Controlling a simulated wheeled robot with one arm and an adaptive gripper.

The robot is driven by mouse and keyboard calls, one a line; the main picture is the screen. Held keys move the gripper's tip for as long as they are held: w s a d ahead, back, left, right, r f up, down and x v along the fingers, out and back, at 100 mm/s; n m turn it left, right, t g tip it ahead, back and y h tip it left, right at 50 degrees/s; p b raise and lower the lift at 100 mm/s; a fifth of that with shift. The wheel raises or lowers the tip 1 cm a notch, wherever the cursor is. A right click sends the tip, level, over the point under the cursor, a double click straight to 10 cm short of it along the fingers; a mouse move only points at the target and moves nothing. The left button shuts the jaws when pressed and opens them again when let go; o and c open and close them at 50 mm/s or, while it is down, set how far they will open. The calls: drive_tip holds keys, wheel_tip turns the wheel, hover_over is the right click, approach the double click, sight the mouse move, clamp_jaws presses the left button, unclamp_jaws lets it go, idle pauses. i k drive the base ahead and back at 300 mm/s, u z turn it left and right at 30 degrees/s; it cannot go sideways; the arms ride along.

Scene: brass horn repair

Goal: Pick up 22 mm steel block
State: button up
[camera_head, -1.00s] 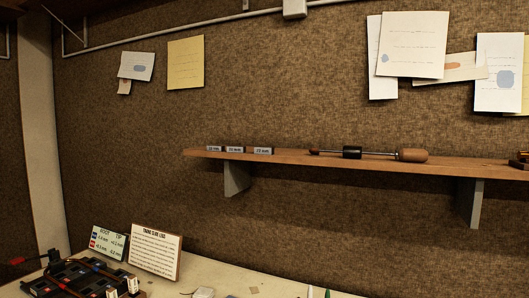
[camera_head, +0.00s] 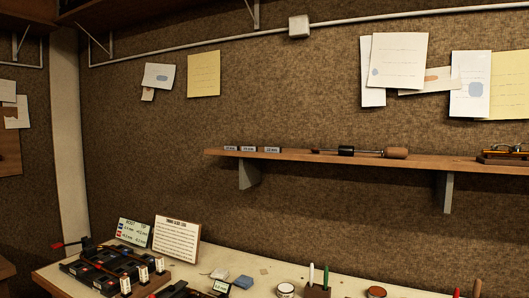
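Three small grey labelled blocks sit in a row at the left end of the wooden wall shelf (camera_head: 330,157): a left block (camera_head: 231,148), a middle block (camera_head: 248,149) and a right block (camera_head: 272,150). Their labels are too small to read surely, so I cannot tell which one is the 22 mm steel block. My gripper is not in view.
A tool with a wooden handle (camera_head: 396,153) lies on the shelf right of the blocks. Below is a pale workbench (camera_head: 215,289) with a dark rack (camera_head: 100,268), a printed card (camera_head: 176,239), a blue pad (camera_head: 243,282) and a pen holder (camera_head: 317,291). Space before the shelf looks clear.

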sight(268, 149)
drive_tip(key=u, duration=2)
drive_tip(key=i, duration=2.9)
drive_tip(key=z, duration=1.75)
